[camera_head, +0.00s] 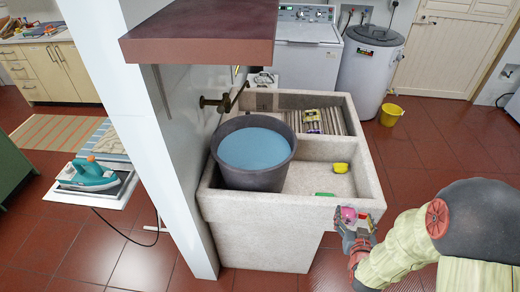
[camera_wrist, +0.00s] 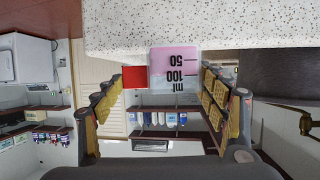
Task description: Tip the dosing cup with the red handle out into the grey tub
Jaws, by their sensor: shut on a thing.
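The dosing cup (camera_head: 348,214) is small and clear with pink contents. Its red handle (camera_wrist: 134,77) and its ml scale (camera_wrist: 175,68) show in the wrist view. My gripper (camera_head: 355,232) is shut on the cup, at the front right outer corner of the stone trough; its fingers also show in the wrist view (camera_wrist: 163,80). The scale reads upside down there, as does the room, so the cup looks upright.
The stone trough (camera_head: 250,208) has a ribbed washboard at the back. A dark red shelf (camera_head: 200,40) overhangs on the left, and a tap (camera_head: 215,102) juts from the wall behind the tub.

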